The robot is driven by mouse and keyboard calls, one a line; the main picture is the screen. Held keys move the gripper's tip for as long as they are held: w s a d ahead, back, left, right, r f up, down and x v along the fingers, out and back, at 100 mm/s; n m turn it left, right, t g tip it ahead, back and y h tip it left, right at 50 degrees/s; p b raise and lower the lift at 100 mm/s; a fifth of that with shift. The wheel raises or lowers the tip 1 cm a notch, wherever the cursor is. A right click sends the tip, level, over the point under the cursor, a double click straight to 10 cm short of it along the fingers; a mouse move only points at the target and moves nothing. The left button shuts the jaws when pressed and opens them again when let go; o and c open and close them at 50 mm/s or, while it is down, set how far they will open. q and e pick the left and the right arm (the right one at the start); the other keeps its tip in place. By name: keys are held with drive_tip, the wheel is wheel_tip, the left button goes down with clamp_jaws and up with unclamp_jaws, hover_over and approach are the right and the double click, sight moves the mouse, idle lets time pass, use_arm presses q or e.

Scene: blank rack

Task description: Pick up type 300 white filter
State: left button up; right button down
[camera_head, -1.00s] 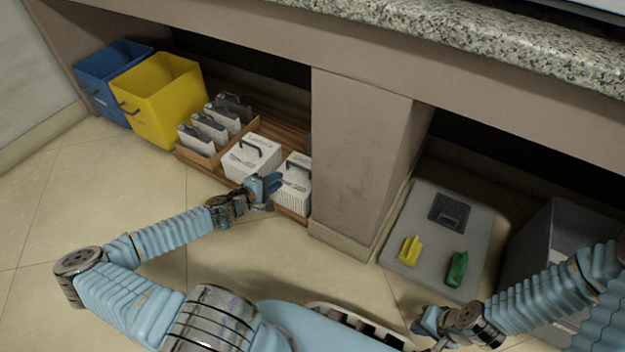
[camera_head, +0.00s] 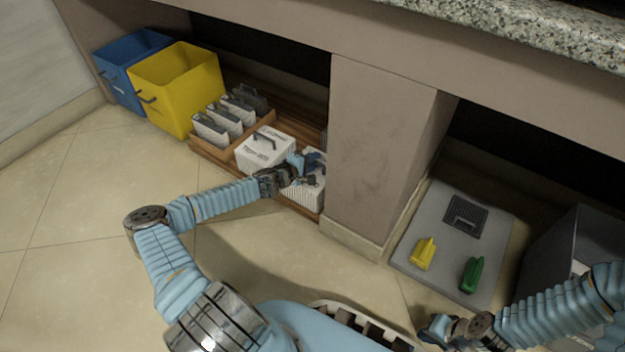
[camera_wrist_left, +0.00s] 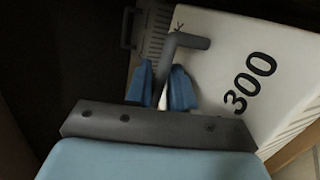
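A white filter box (camera_head: 303,197) with ribbed sides stands at the right end of the wooden tray, partly hidden by my left gripper (camera_head: 306,165). In the left wrist view the white filter (camera_wrist_left: 225,60) carries a black "300", and its dark grey bar handle (camera_wrist_left: 183,42) rises from the top. The left gripper's blue fingers (camera_wrist_left: 163,88) are apart, with the handle between them; I see no clear grip on it. My right gripper (camera_head: 437,328) is at the lower right, away from the filters; its finger opening is unclear.
Another white box (camera_head: 262,153) with a dark handle stands left of the filter. Several slim white-and-grey units (camera_head: 212,130), a yellow bin (camera_head: 165,95) and a blue bin (camera_head: 112,75) lie further left. A pillar (camera_head: 375,150) rises close on the right, under the granite counter.

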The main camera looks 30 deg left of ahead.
use_arm(q)
drive_tip(key=shift+c, duration=0.2)
clamp_jaws()
idle(1.1)
